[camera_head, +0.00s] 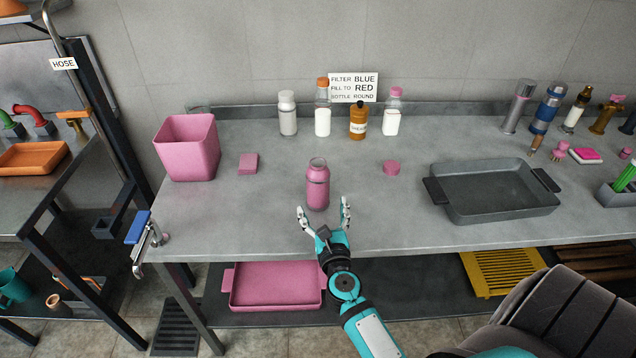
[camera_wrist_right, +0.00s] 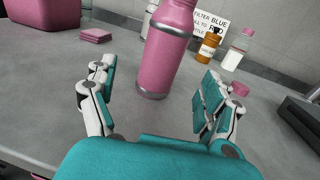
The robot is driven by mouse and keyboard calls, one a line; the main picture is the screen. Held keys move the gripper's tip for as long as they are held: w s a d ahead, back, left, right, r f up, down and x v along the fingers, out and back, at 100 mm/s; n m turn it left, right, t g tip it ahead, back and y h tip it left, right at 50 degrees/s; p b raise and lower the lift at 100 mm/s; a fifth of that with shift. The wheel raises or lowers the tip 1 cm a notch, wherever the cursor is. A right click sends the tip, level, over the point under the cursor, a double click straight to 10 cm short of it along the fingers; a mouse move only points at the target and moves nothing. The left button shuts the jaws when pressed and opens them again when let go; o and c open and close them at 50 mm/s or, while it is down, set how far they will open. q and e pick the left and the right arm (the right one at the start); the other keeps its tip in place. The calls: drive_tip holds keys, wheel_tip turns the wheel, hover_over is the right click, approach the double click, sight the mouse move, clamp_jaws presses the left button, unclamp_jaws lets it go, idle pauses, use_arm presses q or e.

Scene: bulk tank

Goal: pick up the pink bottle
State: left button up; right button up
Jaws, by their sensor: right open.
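The pink bottle (camera_head: 317,186) stands upright and without a lid near the front of the grey steel table. In the right wrist view the bottle (camera_wrist_right: 166,52) rises just ahead of the fingers. My right gripper (camera_head: 324,209) is open, with its fingers spread in front of the bottle at the table's front edge. In the wrist view the open fingers (camera_wrist_right: 155,88) show one to each side of the bottle, with nothing held between them. A pink round lid (camera_head: 391,167) lies on the table to the right. My left gripper is not in view.
A grey tray (camera_head: 494,190) lies to the right. Several bottles, including an amber one (camera_head: 358,121), line the back. The table around the pink bottle is clear.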

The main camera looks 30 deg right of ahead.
drive_tip(key=x, duration=0.3)
drive_tip(key=shift+p+x, duration=0.4)
drive_tip(key=shift+x, duration=2.3)
drive_tip(key=shift+s+d+r, duration=0.1)
drive_tip(key=shift+r, duration=0.1)
drive_tip(key=c, duration=1.3)
drive_tip(key=shift+r+p, duration=0.3)
drive_tip(key=shift+r, duration=0.1)
wheel_tip(320, 180, up, 3)
drive_tip(key=shift+r+p, duration=0.15)
drive_tip(key=shift+p, duration=1.05)
drive_tip(key=b, duration=0.1)
approach(320, 182)
drive_tip(key=shift+s+d+r, duration=0.2)
drive_tip(key=shift+s+d, duration=0.9)
drive_tip(key=shift+d, duration=0.15)
drive_tip(key=shift+s+d+r, duration=0.25)
drive_tip(key=shift+s+d, duration=0.85)
drive_tip(key=shift+d, duration=0.15)
